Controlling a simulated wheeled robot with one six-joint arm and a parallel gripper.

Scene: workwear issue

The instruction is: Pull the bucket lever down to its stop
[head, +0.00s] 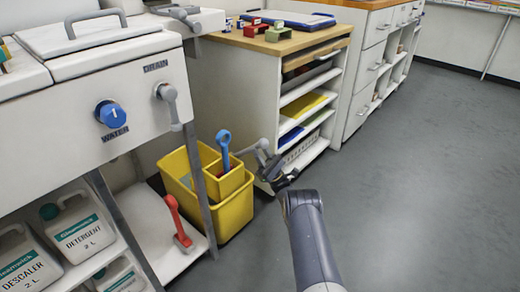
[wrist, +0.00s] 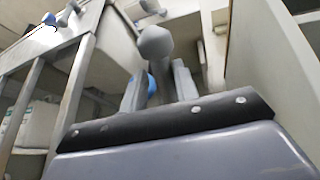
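A yellow bucket (head: 236,213) stands on the floor with a smaller yellow wringer part (head: 232,184) at its top. A grey lever with a rounded knob (head: 263,144) rises at the bucket's right side, tilted. My gripper (head: 268,168) is beside it, low in front of the shelf cabinet. In the wrist view the knobbed lever (wrist: 155,45) stands between my two grey fingers (wrist: 160,88). The fingers are apart, one to each side of the lever; I cannot tell whether either touches it. The lever's lower end is hidden. A blue handle (head: 223,142) stands up from the bucket.
A sink unit (head: 70,110) with a blue water knob (head: 111,114) and grey drain lever (head: 169,95) is at left. A red lever (head: 174,212) stands on its lower shelf beside bottles. An open-shelved cabinet (head: 235,85) is close behind the gripper. The floor at right is clear.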

